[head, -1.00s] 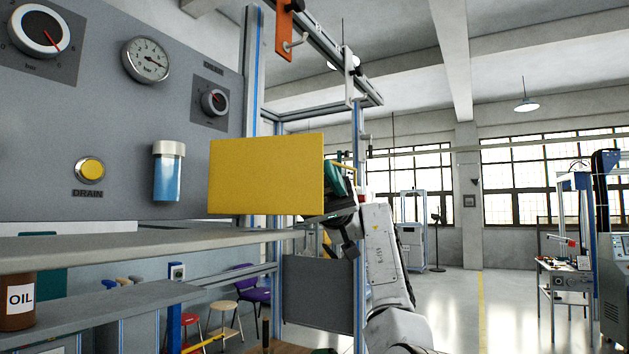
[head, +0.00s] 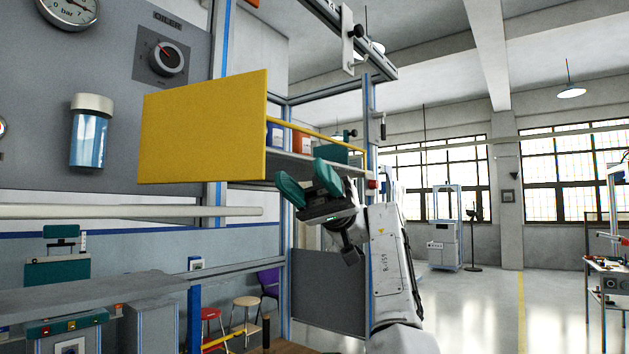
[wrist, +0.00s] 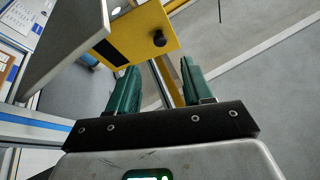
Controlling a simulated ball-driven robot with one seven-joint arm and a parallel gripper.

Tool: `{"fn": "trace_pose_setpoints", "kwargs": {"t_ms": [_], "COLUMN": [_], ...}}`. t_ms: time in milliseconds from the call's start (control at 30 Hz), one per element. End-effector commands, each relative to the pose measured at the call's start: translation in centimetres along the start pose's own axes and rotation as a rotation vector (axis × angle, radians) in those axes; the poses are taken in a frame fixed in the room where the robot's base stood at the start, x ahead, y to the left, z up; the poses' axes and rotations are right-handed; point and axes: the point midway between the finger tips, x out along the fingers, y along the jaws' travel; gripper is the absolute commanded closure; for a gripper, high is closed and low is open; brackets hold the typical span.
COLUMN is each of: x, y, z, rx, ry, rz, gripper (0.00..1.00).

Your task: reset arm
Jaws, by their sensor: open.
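My gripper (head: 306,185) is open and empty, with two green fingers. In the head view it is just right of and below the yellow panel (head: 203,127), in front of the shelf behind that panel. In the wrist view my gripper (wrist: 157,85) shows both fingers apart with nothing between them. Beyond the fingertips is a yellow part with a black knob (wrist: 159,39). I cannot tell whether the fingers touch anything.
The shelf (head: 322,160) holds a blue container (head: 274,136) and an orange one (head: 301,142). A grey control panel with gauges (head: 160,58) stands at left. A lower grey shelf (head: 100,292) is below it. Open floor (head: 480,310) lies at right.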

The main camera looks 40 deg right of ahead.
Motion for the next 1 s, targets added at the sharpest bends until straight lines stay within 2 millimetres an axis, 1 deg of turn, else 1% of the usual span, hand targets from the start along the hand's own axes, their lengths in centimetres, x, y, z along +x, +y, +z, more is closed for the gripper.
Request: {"fn": "trace_pose_setpoints", "kwargs": {"t_ms": [500,567,633,667,767,800,867,900,967,1000], "x": [0.0,-0.1,-0.6,-0.9,-2.5,-3.2,-4.5,-5.4,-6.6,-7.4], "y": [0.1,0.3,1.3,1.9,5.3,7.0,9.6,11.2,13.5,14.8], "z": [0.0,0.2,1.1,1.7,4.8,6.5,9.5,11.7,15.0,17.2], "rx": [0.0,0.005,0.021,0.032,0.093,0.124,0.177,0.213,0.266,0.301], "ry": [0.0,0.002,0.008,0.012,0.028,0.034,0.043,0.046,0.048,0.048], "rz": [0.0,0.006,0.03,0.048,0.14,0.188,0.269,0.324,0.405,0.458], "gripper": [0.5,0.5,0.5,0.5,0.5,0.5,0.5,0.5,0.5,0.5]}}
